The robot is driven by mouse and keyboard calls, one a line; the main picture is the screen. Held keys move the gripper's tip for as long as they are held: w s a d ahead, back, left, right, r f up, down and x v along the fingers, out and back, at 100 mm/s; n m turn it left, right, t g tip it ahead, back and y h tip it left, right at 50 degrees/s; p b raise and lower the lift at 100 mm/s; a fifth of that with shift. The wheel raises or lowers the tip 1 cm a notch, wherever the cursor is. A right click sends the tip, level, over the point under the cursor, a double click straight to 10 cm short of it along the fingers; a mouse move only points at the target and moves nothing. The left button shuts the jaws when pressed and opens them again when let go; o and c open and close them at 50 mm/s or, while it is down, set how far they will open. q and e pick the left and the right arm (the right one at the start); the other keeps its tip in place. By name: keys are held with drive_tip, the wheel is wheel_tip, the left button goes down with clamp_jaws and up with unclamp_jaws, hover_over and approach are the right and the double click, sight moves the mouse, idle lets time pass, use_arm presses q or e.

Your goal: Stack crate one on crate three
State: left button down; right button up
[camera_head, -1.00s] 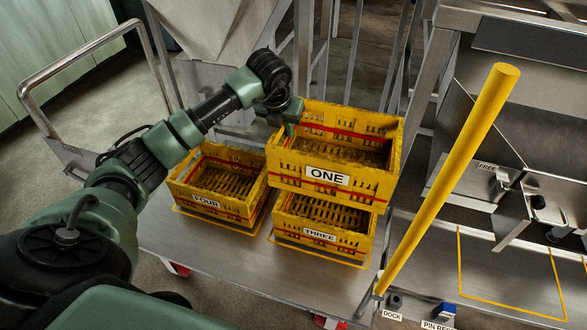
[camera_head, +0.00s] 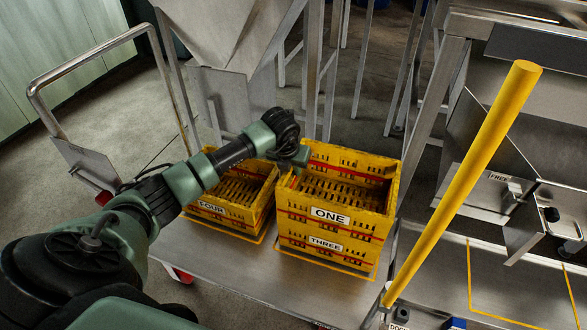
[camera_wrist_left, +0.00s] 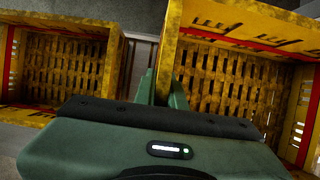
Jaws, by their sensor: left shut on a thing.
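Crate one (camera_head: 330,217), yellow with a red band and a white ONE label, sits on top of crate three (camera_head: 325,244) in the head view, lined up with it. Both look level, with no clear gap between them. My left gripper (camera_head: 297,170) is shut on crate one's left wall. In the left wrist view, the gripper fingers (camera_wrist_left: 163,88) straddle the wall of crate one (camera_wrist_left: 235,85), whose slatted floor shows empty. Crate three's inside is hidden under crate one. My right gripper is not in view.
Crate four (camera_head: 212,208) stands just left on the same metal cart deck (camera_head: 215,262), partly behind my left arm. A yellow post (camera_head: 465,180) rises on the right, before a metal machine. A cart handle (camera_head: 90,60) is at the left.

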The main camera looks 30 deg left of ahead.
use_arm(q)
drive_tip(key=c, duration=1.5)
unclamp_jaws()
